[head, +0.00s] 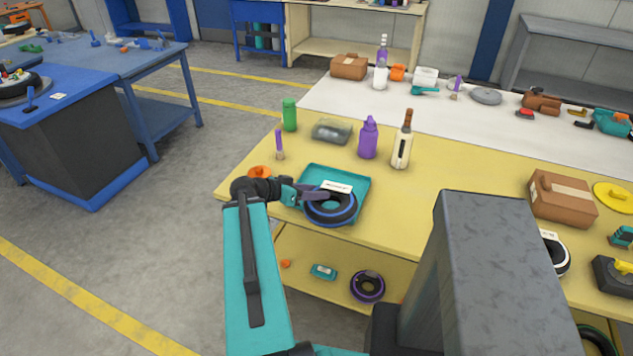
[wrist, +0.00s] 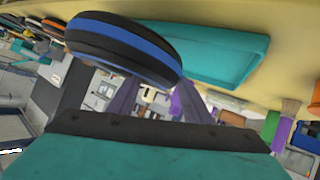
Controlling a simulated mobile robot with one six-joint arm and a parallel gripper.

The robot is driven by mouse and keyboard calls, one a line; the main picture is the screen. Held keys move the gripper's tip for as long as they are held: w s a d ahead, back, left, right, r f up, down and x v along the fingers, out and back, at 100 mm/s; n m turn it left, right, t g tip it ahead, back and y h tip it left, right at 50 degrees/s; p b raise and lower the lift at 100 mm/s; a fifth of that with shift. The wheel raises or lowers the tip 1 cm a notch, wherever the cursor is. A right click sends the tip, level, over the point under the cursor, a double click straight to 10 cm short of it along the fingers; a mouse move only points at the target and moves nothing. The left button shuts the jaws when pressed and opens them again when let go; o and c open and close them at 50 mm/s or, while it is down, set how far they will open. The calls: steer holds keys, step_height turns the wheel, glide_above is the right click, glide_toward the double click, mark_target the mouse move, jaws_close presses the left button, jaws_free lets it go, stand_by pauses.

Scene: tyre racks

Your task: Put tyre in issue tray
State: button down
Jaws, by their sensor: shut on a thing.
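A black tyre with a blue band (head: 330,208) is at the teal tray (head: 356,179) on the yellow table, over its front part. A white label plate (head: 337,187) shows at the tray, just behind the tyre. My gripper (head: 318,196) reaches in from the left and is shut on the tyre. In the wrist view the tyre (wrist: 124,47) is large at the upper left, and the teal tray (wrist: 215,52) is beside it. I cannot tell whether the tyre touches the tray floor.
Behind the tray stand a clear-lidded box (head: 332,131), a purple bottle (head: 368,138), a cream bottle (head: 402,142) and a green bottle (head: 289,115). An orange item (head: 260,172) is left of the tray. Another tyre (head: 367,286) lies on the shelf below.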

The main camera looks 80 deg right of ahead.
steer(key=shift+f+b, duration=0.2)
steer(key=shift+b, duration=0.15)
steer(key=d+b, duration=0.2)
steer(key=b, duration=0.2)
steer(key=shift+w+f+b, duration=0.1)
steer(key=shift+w+b, duration=0.05)
steer(key=shift+b, duration=0.25)
steer(key=shift+d+b, duration=0.4)
steer(key=shift+b, duration=0.75)
steer(key=shift+w+d+r, duration=0.1)
steer(key=shift+d+r, duration=0.1)
steer(key=shift+d, duration=0.4)
steer(key=shift+w+d+f+p, duration=0.2)
steer(key=shift+d+p, duration=0.2)
steer(key=shift+d, duration=1)
steer(key=shift+w+d+f+p, duration=0.15)
steer(key=shift+d+p, duration=0.3)
steer(key=shift+d, duration=1)
steer(key=shift+w+d+f+p, duration=0.1)
steer(key=shift+w+d+p, duration=0.25)
steer(key=shift+d, duration=1.05)
steer(key=shift+s, duration=0.1)
steer(key=shift+d, duration=0.45)
steer(key=shift+f+p, duration=0.75)
steer(key=shift+f, duration=1.05)
